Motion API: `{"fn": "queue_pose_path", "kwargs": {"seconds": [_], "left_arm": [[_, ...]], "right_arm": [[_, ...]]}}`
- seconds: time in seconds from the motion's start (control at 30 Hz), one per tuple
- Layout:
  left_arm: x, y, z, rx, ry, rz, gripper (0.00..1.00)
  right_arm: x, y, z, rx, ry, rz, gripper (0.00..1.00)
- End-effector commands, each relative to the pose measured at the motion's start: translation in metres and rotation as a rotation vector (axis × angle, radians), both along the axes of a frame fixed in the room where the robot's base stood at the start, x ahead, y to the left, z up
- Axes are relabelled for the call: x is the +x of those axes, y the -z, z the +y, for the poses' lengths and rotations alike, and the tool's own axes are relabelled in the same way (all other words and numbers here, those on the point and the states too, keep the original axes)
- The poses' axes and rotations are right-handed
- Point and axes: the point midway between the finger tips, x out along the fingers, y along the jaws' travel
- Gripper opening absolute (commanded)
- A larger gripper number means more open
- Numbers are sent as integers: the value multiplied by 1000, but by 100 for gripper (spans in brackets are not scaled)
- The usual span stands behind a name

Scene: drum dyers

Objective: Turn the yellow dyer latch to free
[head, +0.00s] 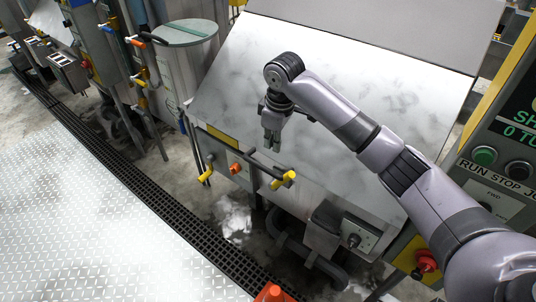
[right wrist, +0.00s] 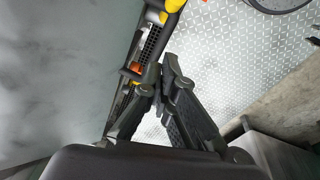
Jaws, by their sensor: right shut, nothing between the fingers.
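The dyer (head: 330,80) is a large pale metal machine with a sloped front. Along its lower front edge runs a dark bar with a yellow lever (head: 284,180) at its right end. Another yellow lever (head: 206,174) hangs at the left end. I cannot tell which is the latch. My right gripper (head: 271,146) points down just above the bar, apart from both yellow levers, shut and empty. In the right wrist view its fingertips (right wrist: 167,72) meet, and a yellow part (right wrist: 173,5) shows at the top. My left gripper is out of view.
A small orange lever (head: 235,168) sits between the yellow ones. A control panel (head: 505,150) stands at the right, with a red knob (head: 426,261) below it. A dark floor grate (head: 150,203) borders the clear tread-plate floor (head: 85,225). An orange cone (head: 271,293) stands at the bottom.

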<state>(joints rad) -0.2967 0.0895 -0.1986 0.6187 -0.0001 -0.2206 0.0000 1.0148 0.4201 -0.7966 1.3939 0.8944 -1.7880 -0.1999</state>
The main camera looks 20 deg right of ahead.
Motion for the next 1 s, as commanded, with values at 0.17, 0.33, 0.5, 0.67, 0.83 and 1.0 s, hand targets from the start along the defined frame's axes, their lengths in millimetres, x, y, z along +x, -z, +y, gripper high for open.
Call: {"fn": "queue_pose_path", "kwargs": {"seconds": [0.17,0.33,0.5,0.67,0.83,1.0], "left_arm": [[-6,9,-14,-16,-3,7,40],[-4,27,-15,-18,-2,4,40],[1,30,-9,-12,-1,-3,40],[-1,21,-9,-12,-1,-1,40],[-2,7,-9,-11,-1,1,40],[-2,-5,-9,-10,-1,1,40]], "right_arm": [[-4,-16,-2,2,0,-3,0],[-11,-19,-6,56,1,-75,0],[-15,-25,-6,95,0,-125,0],[-11,-11,-3,95,2,-122,0],[-2,22,2,95,2,-120,0],[8,57,8,95,3,-121,0]]}}
